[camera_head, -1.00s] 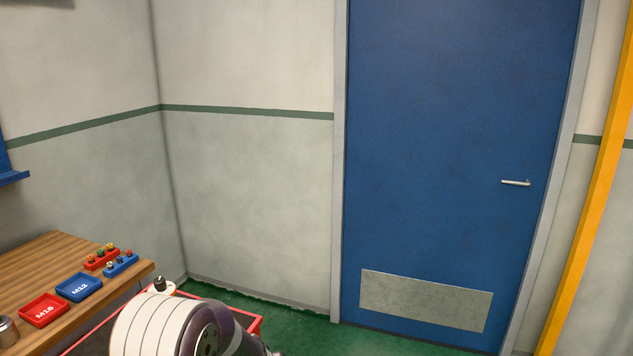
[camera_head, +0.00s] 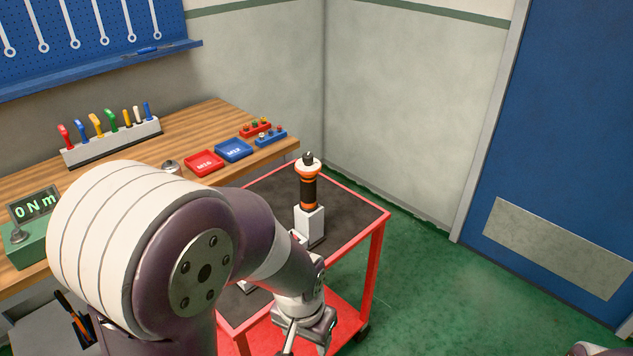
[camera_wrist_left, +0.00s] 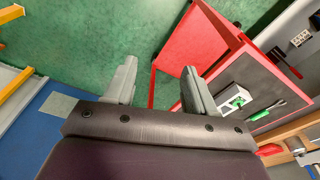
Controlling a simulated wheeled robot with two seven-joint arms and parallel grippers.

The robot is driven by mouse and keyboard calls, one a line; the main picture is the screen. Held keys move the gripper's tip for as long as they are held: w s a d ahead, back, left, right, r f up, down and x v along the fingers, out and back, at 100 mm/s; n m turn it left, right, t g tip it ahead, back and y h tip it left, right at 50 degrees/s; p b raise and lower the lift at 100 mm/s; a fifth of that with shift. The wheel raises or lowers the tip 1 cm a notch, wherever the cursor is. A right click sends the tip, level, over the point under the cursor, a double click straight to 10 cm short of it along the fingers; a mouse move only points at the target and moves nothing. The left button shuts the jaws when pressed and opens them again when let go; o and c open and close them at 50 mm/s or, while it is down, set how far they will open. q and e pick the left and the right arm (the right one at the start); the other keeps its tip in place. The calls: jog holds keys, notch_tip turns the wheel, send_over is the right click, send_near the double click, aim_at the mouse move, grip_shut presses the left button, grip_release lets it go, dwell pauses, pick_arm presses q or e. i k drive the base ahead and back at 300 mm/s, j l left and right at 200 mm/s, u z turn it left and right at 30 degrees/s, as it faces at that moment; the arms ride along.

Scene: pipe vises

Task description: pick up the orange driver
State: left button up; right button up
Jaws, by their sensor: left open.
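The orange driver (camera_head: 308,187), black with orange bands and a dark tip on top, stands upright in a white holder (camera_head: 309,224) on the red cart's dark top. My left gripper (camera_head: 308,343) is low in the head view, in front of the cart, nearer than the driver and apart from it; its tips are cut off there. In the left wrist view my left gripper (camera_wrist_left: 158,75) is open with nothing between its fingers. I cannot make out the orange driver in that view. My right gripper is not in view.
The red cart (camera_head: 376,225) has a raised rim. A wooden bench (camera_head: 205,125) behind it carries red and blue trays (camera_head: 233,150) and a tool rack (camera_head: 113,140). Green floor right of the cart is clear.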

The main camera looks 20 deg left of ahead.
aim_at(309, 203)
jog(key=u, duration=2.6)
jog(key=z, duration=1.65)
jog(key=i+l+u, duration=0.4)
jog(key=l, duration=0.2)
jog(key=i+l+u, duration=0.4)
jog(key=l, duration=0.35)
